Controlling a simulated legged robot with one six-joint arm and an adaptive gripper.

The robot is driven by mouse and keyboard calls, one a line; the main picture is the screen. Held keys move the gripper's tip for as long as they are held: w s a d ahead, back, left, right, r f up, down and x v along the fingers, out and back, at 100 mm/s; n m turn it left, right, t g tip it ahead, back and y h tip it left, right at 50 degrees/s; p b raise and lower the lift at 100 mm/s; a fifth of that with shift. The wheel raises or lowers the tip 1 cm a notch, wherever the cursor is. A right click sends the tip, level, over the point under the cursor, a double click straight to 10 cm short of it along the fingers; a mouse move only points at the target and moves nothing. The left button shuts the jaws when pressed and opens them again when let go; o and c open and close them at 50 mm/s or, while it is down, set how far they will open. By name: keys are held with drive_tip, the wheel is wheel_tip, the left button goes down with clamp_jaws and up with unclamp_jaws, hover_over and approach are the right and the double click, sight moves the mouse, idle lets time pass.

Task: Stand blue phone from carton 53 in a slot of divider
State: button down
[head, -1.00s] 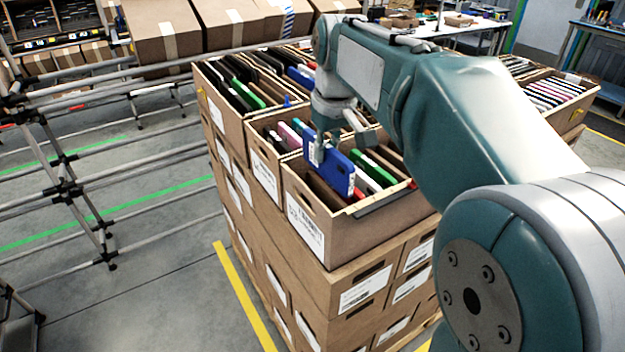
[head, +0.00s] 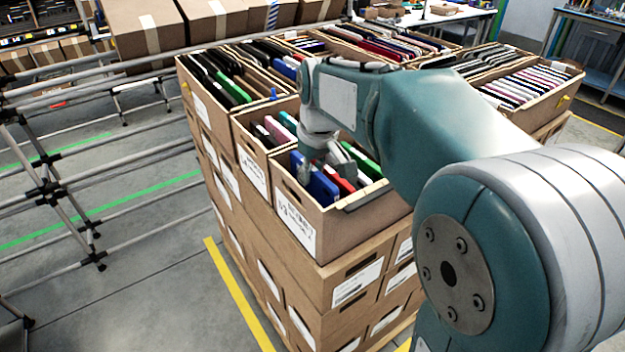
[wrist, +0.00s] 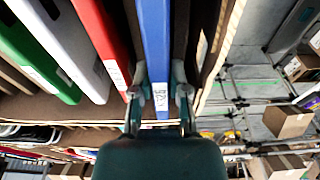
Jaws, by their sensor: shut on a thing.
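The blue phone (head: 318,187) stands on edge, partly down inside the open front carton (head: 330,229). My gripper (head: 326,164) is over this carton, shut on the blue phone's upper edge. In the wrist view my gripper (wrist: 160,98) has one finger on each side of the blue phone (wrist: 155,45), whose white label faces the camera. Cardboard divider (wrist: 130,20) shows between the blue phone and a red phone (wrist: 98,35); the carton wall is on the other side. The phone's lower edge is hidden. The front carton's label is too small to read surely.
A white phone (wrist: 62,45) and a green phone (wrist: 35,60) stand beside the red one in the same carton. Other tilted cartons with upright phones (head: 225,85) adjoin it behind. A metal pipe rack (head: 60,185) stands to the left, with open floor between.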

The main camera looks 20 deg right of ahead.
drive_tip(key=shift+f, duration=1.05)
drive_tip(key=shift+f, duration=0.1)
drive_tip(key=c, duration=0.6)
unclamp_jaws()
drive_tip(key=shift+f, duration=0.1)
drive_tip(key=shift+c, duration=0.2)
